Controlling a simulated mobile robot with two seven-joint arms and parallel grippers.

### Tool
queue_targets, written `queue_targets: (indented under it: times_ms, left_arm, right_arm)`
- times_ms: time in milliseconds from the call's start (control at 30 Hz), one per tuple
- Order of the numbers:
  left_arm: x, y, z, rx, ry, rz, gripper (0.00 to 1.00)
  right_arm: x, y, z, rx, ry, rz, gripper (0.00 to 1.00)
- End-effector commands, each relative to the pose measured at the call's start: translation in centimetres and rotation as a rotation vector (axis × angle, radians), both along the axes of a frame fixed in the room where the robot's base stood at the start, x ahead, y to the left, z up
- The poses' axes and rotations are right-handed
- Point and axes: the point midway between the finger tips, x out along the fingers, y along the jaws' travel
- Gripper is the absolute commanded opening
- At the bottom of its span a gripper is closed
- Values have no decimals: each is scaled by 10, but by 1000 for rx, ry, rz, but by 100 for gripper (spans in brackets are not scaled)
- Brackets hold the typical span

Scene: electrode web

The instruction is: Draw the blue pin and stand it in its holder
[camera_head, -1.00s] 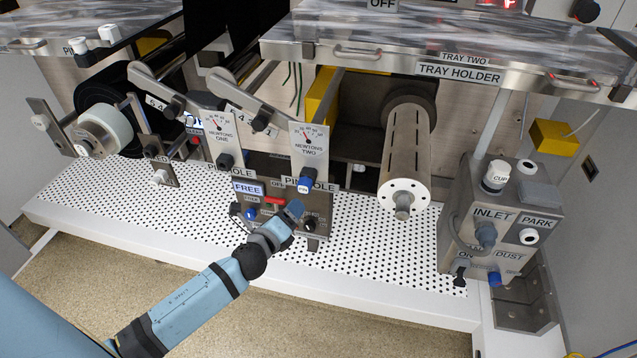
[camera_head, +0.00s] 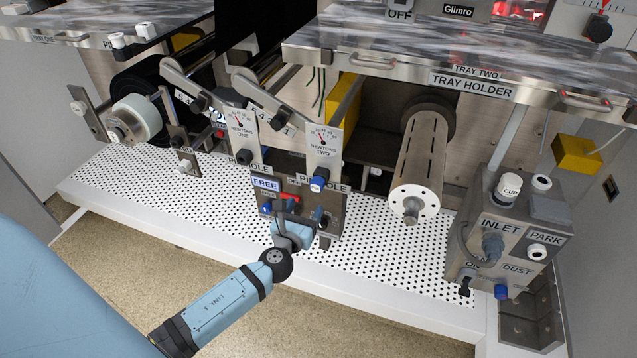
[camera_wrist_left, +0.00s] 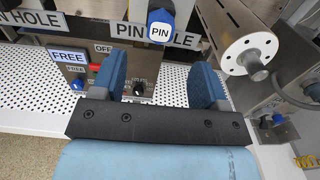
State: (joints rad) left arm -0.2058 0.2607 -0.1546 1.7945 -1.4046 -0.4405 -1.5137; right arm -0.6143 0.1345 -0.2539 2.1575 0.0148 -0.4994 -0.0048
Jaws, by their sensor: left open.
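The blue pin (camera_head: 317,184) has a white cap face marked PIN. It sits at the PIN HOLE label, low on the plate under the NEWTONS TWO gauge (camera_head: 322,141). In the left wrist view the pin (camera_wrist_left: 160,25) is beyond and above the fingertips, roughly centred between them. My left gripper (camera_head: 303,212) is open and empty, just below the pin and in front of the control panel; its two blue fingers (camera_wrist_left: 160,68) stand apart in the wrist view. I cannot tell which part is the pin's holder. My right gripper is not in view.
The control panel (camera_head: 267,184) with the FREE label and a red lever is close behind the fingers. A slotted roller (camera_head: 418,160) juts out at the right. The INLET/PARK box (camera_head: 510,235) stands farther right. The perforated white shelf (camera_head: 390,250) is mostly clear.

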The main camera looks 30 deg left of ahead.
Motion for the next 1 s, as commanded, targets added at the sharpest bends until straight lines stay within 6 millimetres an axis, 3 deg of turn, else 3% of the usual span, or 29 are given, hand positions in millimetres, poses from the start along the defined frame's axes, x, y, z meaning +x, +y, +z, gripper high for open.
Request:
queue_targets:
  times_ms: [500,700,1000]
  left_arm:
    - [66,16,2,-1,-2,0,68]
    - [80,19,1,-2,-1,-1,68]
    - [83,20,0,-2,0,0,68]
  right_arm:
    - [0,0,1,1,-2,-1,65]
    - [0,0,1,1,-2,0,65]
    - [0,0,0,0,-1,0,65]
